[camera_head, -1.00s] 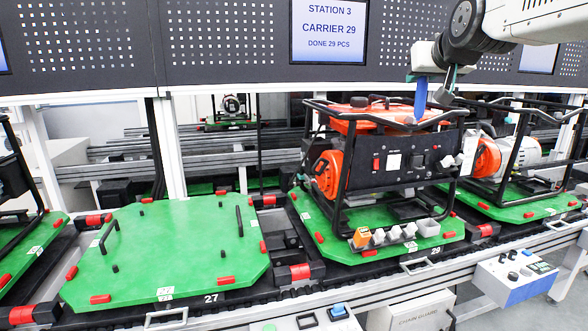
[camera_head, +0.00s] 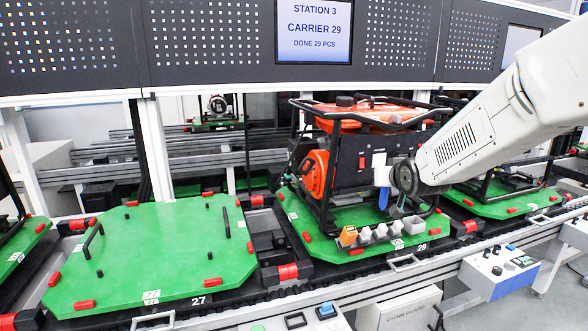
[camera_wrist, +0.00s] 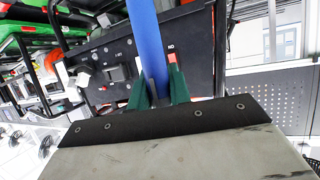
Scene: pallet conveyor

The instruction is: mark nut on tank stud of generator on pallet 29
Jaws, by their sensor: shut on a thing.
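The generator (camera_head: 348,172) stands in its black tube frame on green pallet 29 (camera_head: 293,208). Its orange tank (camera_head: 362,122) is on top, under the frame bars. I cannot make out the tank stud or its nut. My gripper (camera_wrist: 158,88), with green fingers, is shut on a blue marker (camera_wrist: 146,38). In the head view the marker (camera_head: 383,199) hangs low in front of the generator's right side, below tank height. My wrist hides part of the panel there. In the wrist view the dark control panel (camera_wrist: 112,50) lies behind the fingers.
Small cups with parts (camera_head: 365,234) line the pallet's front edge. Empty pallet 27 (camera_head: 165,255) is to the left. Another framed unit stands on the pallet (camera_head: 510,196) to the right. A screen (camera_head: 314,30) reading carrier 29 hangs above. A control box (camera_head: 500,268) sits at the front rail.

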